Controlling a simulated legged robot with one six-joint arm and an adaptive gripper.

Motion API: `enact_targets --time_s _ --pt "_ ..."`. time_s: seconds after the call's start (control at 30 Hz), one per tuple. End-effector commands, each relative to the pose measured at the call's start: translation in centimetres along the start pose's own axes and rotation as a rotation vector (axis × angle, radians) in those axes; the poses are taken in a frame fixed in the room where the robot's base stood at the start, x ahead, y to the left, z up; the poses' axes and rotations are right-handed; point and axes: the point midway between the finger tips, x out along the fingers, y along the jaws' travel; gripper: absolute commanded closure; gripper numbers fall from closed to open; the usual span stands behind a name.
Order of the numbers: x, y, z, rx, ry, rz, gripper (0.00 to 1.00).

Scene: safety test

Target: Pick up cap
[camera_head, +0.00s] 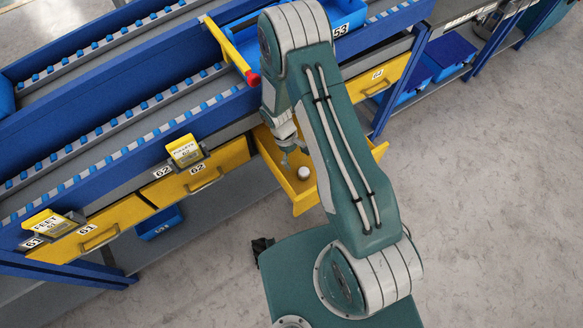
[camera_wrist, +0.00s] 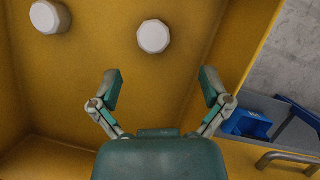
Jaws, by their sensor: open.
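Two whitish round caps lie in an open yellow drawer (camera_wrist: 160,85). In the wrist view one cap (camera_wrist: 153,36) is near the top middle, ahead of the gap between my fingers. The other cap (camera_wrist: 47,17) is at the upper left, near the drawer's corner. My gripper (camera_wrist: 160,88) is open and empty, with its two fingers spread over the drawer. My arm hides part of the drawer.
Shut yellow drawers (camera_head: 194,179) line the blue rack on the left. A yellow bar with a red end (camera_head: 253,79) sits by my arm. Blue bins (camera_head: 447,55) stand on a lower shelf. The grey floor (camera_head: 490,200) at right is clear.

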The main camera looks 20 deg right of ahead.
Motion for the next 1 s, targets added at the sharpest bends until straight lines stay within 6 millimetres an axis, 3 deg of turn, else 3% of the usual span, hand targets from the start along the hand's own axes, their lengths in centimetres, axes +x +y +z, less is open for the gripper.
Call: enact_targets --time_s 0.6,0.87,0.93,1.0 --pt "7.3 0.1 -0.4 0.001 -0.006 0.001 0.03" --pt "7.6 0.3 -0.3 0.001 -0.001 -0.002 0.03" --pt "7.6 0.3 -0.3 0.001 -0.001 -0.002 0.30" --pt "7.6 0.3 -0.3 0.001 -0.002 -0.002 0.49"
